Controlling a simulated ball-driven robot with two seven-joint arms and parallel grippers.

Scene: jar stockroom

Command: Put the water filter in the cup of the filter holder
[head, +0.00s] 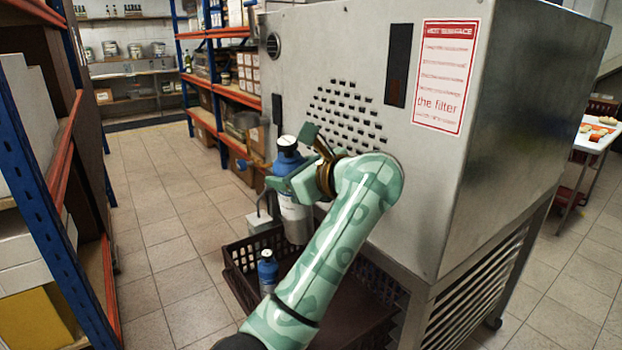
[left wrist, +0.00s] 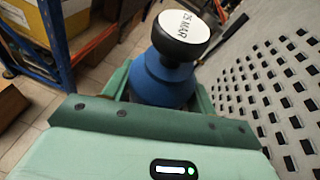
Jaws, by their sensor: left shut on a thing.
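The water filter (head: 294,217) is a white canister with a blue shoulder and a dark cap, hanging roughly upright beside the steel machine in the head view. My left gripper (head: 288,178) is shut on its blue upper part. In the left wrist view the filter's blue shoulder (left wrist: 163,82) sits between my green fingers, under a black cap with a white dated label. A small grey metal piece (head: 261,224), perhaps the filter holder, shows just left of the filter; its cup cannot be made out. My right gripper is not in view.
A dark plastic crate (head: 238,283) stands below, with another blue-topped bottle (head: 267,268) in it. The steel machine (head: 365,50) with a red-and-white sign (head: 446,76) is close on the right. Shelving (head: 57,165) lines the left; the tiled aisle (head: 165,225) is clear.

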